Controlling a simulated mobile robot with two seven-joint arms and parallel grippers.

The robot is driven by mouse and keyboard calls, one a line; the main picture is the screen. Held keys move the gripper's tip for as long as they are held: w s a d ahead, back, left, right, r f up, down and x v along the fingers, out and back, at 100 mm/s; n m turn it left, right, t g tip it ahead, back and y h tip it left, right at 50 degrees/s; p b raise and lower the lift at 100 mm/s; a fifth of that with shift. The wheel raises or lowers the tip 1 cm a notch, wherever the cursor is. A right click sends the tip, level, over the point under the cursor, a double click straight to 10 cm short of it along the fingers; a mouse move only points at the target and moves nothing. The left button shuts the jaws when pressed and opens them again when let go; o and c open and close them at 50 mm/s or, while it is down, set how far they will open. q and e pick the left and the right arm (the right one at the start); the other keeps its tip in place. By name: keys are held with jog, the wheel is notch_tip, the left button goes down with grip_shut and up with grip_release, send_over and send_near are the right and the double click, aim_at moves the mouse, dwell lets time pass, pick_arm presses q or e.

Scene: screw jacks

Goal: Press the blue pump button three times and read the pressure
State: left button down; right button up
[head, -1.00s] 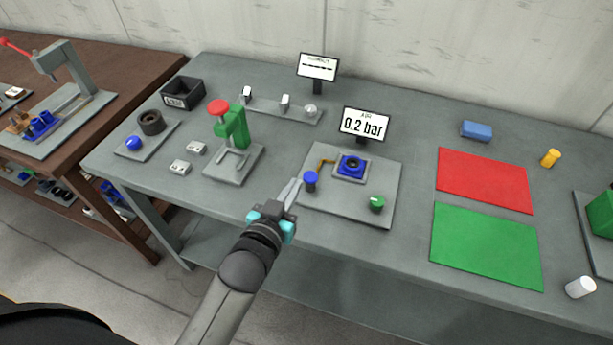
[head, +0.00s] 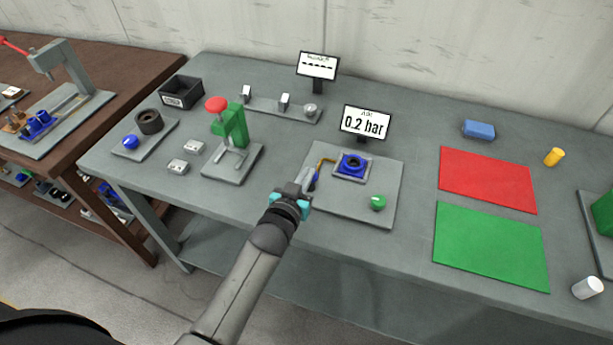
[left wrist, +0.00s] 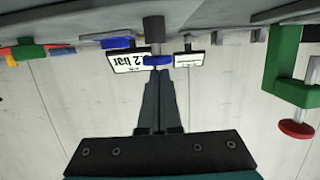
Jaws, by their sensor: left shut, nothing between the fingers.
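The blue pump button (head: 317,178) is at the left of a grey plate (head: 340,205), mostly hidden by my gripper in the head view. In the left wrist view, which is upside down, the button (left wrist: 158,60) shows right at the fingertips; I cannot tell whether they touch. My left gripper (head: 307,181) is shut and empty, coming in from the front left; its fingers also show in the left wrist view (left wrist: 158,80). The pressure display (head: 365,122) behind the plate reads 0.2 bar. My right gripper is not in view.
On the plate are a blue square fixture (head: 352,166) and a green button (head: 378,202). A green press with a red knob (head: 217,104) stands to the left. Red (head: 488,178) and green (head: 490,245) mats lie to the right. A second display (head: 318,66) stands behind.

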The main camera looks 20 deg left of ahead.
pick_arm(q)
jog(key=shift+f, duration=0.1)
notch_tip(320, 180, down, 2)
jog(key=shift+f+b, duration=0.2)
jog(key=shift+b, duration=0.6)
jog(key=shift+s, duration=0.15)
jog(key=shift+f, duration=0.2)
jog(key=shift+r+p, duration=0.6)
notch_tip(320, 180, up, 4)
jog(key=p, duration=0.3)
jog(key=shift+f, duration=0.1)
jog(key=v, duration=0.9)
jog(key=shift+s+r+p, duration=0.2)
jog(key=shift+s+p, duration=0.15)
jog(key=shift+p, duration=0.1)
